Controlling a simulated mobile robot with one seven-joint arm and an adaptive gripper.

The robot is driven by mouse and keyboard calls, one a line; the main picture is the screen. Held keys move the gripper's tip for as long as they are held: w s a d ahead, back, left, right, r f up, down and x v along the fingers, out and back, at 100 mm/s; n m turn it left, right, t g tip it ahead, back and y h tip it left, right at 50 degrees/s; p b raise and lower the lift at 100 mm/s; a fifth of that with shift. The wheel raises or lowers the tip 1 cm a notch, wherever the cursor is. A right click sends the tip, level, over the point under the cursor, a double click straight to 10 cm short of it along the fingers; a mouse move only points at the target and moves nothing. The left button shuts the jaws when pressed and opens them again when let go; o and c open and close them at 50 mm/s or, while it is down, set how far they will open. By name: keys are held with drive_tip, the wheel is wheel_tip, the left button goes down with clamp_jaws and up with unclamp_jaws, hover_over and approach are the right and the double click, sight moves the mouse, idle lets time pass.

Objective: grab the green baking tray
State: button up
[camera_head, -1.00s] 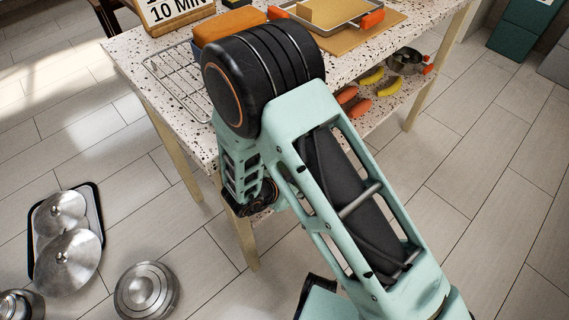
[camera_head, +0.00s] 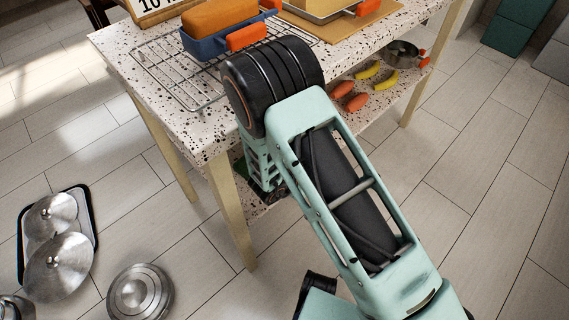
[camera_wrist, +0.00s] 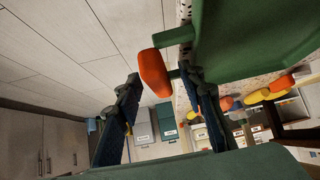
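The green baking tray (camera_wrist: 255,45) fills the upper right of the wrist view, close to the camera. Its orange grip (camera_wrist: 154,73) sticks out to the left on green arms. My gripper (camera_wrist: 161,80) is open, with its two dark fingers apart. The orange grip appears between and just above the fingertips; I cannot tell whether they touch it. The right finger overlaps the tray's edge in the picture. In the head view, my arm hides the gripper and most of the tray under the tabletop.
The speckled table (camera_head: 125,50) carries a wire rack (camera_head: 180,80) and a blue loaf pan (camera_head: 207,45). A wooden leg (camera_head: 230,215) stands near my arm. Lids (camera_head: 60,265) lie on the floor at left.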

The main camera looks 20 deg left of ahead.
clamp_jaws()
drive_tip(key=shift+r, duration=0.1)
